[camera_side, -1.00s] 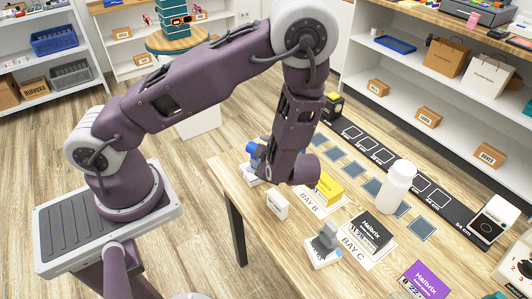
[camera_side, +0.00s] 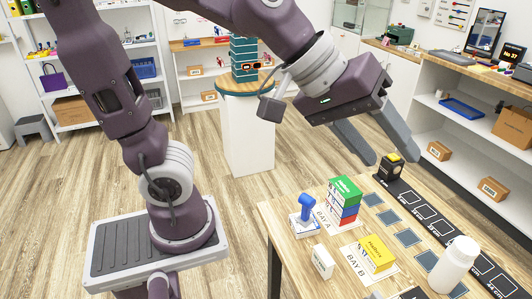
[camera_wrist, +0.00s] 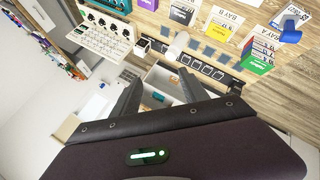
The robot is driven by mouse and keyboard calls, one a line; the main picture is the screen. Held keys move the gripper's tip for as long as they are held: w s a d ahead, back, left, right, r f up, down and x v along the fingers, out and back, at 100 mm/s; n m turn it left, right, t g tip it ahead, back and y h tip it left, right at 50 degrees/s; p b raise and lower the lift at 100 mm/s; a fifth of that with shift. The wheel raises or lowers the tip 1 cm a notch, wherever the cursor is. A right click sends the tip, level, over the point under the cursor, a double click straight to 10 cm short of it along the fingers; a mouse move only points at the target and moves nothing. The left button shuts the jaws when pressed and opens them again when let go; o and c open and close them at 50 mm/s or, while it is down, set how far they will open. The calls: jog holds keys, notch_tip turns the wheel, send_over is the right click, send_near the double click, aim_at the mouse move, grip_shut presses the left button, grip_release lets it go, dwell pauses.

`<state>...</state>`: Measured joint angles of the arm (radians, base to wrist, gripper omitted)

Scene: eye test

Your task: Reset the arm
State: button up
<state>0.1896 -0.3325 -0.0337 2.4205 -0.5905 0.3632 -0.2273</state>
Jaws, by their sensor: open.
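My gripper (camera_side: 391,163) is open, with its two long grey fingers spread apart and nothing between them. It is raised at the upper right of the side view, above and beyond the far end of the wooden table (camera_side: 285,222), pointing down and to the right. In the wrist view, the open fingers (camera_wrist: 160,77) show against a white shelf unit in the background. My arm is lifted clear of the things on the table.
A white pedestal (camera_side: 247,135) stands behind.

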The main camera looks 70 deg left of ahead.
jog(key=s+a+f+m+g+y, duration=0.1)
jog(key=s+a+f+m+y, duration=0.1)
jog(key=s+a, duration=0.3)
jog(key=s+a+f+m+g+y, duration=0.1)
jog(key=s+a+f+m+y, duration=0.1)
jog(key=s+a, duration=0.3)
jog(key=s+m, duration=0.1)
jog(key=s, duration=0.3)
jog(key=shift+a+f+m, duration=0.15)
jog(key=shift+a+m, duration=0.15)
